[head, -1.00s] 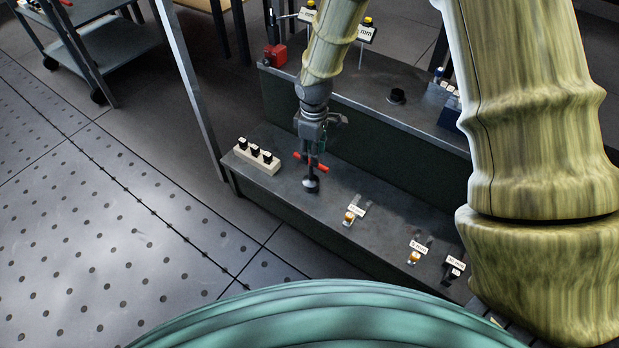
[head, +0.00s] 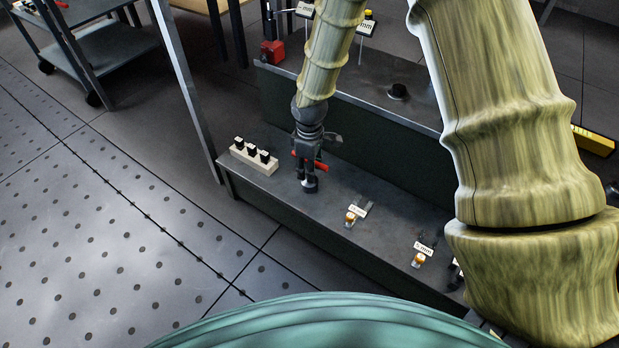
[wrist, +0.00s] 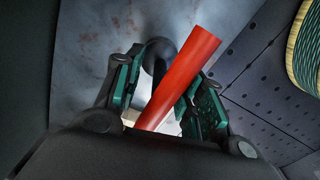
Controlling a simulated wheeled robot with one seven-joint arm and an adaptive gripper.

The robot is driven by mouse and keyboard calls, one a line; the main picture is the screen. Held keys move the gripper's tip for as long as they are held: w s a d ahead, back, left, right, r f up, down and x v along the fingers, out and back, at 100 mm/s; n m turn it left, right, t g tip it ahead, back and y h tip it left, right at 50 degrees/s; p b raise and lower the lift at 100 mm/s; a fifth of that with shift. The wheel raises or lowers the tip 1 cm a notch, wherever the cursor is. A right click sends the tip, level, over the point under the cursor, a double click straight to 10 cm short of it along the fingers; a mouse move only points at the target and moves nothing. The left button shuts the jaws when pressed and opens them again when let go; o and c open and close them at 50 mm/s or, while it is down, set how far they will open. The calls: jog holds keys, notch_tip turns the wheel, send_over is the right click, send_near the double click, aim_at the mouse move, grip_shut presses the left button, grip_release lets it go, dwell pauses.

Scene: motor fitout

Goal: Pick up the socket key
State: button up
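The socket key has a red cross handle (head: 321,165) and a dark round foot (head: 310,186). It stands on the low grey bench (head: 290,205). My gripper (head: 307,172) points down over it, with its fingers around the upper part of the key. In the wrist view the red handle (wrist: 184,76) runs slantwise between the two green-padded fingers of my gripper (wrist: 165,95). The fingers are spread, with gaps beside the handle. The key's shaft is mostly hidden behind the handle and fingers.
A pale block with several black-topped pieces (head: 254,157) stands left of the key. Labelled small parts (head: 355,214) and (head: 421,252) lie to the right. A higher step (head: 380,75) rises behind, with a black round piece (head: 398,91) and a red block (head: 272,52).

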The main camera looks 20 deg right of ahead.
aim_at(308, 188)
notch_tip(308, 188, down, 2)
jog(key=shift+f+b, duration=0.25)
jog(key=shift+b, duration=0.15)
jog(key=shift+r, duration=0.1)
grip_shut()
